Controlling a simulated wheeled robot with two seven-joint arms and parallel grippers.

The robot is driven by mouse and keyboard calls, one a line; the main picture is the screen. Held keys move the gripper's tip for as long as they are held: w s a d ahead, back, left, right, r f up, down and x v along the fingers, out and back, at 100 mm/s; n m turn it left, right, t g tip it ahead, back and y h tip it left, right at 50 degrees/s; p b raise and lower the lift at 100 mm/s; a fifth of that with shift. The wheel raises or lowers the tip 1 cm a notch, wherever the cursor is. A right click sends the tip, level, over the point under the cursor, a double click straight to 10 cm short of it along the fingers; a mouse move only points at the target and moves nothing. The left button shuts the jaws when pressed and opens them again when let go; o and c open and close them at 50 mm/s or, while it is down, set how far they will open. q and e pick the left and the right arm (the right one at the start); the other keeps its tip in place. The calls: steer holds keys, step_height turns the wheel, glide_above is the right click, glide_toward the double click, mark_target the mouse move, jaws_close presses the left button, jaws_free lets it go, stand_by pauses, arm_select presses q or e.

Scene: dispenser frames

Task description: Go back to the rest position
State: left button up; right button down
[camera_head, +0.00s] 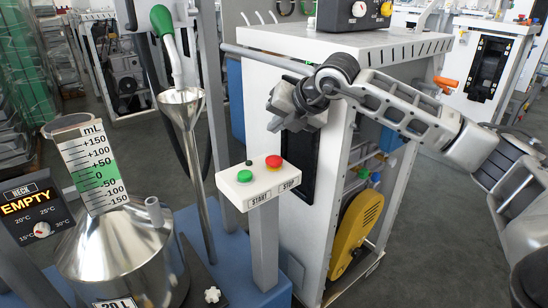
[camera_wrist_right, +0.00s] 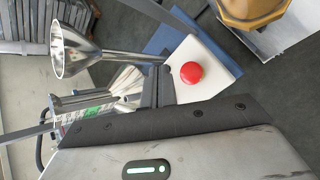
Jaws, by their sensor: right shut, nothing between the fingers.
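My right gripper (camera_head: 290,108) hangs at the end of the arm that comes in from the right, in front of the white cabinet. It is shut and empty, above and a little right of the white START/STOP box (camera_head: 258,196), apart from it. The box has a green button (camera_head: 245,176) and a red button (camera_head: 273,161). In the right wrist view the shut fingers (camera_wrist_right: 156,86) overlap the box in the picture; the red button (camera_wrist_right: 191,72) shows beside them, and the green button is hidden. My left gripper is not in view.
A white cabinet (camera_head: 280,47) with a yellow guard (camera_head: 357,235) stands behind the gripper. A metal funnel (camera_head: 182,107) and a steel vessel (camera_head: 120,252) with a scaled neck stand left of the box. Open grey floor (camera_head: 440,240) lies right of the cabinet.

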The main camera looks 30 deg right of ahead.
stand_by(0.3)
steer(key=a+f+y, duration=0.1)
steer(key=a, duration=0.2)
steer(key=s+a+f+n+g+y, duration=0.1)
steer(key=a+f+y, duration=0.1)
steer(key=a, duration=0.2)
steer(key=s+a+f+y, duration=0.1)
steer(key=a+f, duration=0.1)
steer(key=a, duration=0.1)
steer(key=shift+a+n+y, duration=0.4)
steer(key=s+a+f+m+t+y, duration=0.1)
steer(key=s+a+m+y, duration=0.3)
steer(key=a, duration=0.4)
steer(key=s+a+f+m+t+y, duration=0.1)
steer(key=s+a+m+y, duration=0.1)
steer(key=s+a+y, duration=0.35)
steer(key=s+d+f+m+h, duration=0.1)
steer(key=s+f+m+h, duration=0.5)
steer(key=f+m, duration=0.5)
steer(key=s+d+f+m+h, duration=0.2)
steer(key=s+f+m+h, duration=0.4)
steer(key=f+m, duration=0.4)
steer(key=shift+s+d+f+m+t+p, duration=0.2)
steer(key=shift+s+f+m+t+p, duration=0.2)
steer(key=shift+s+m, duration=0.3)
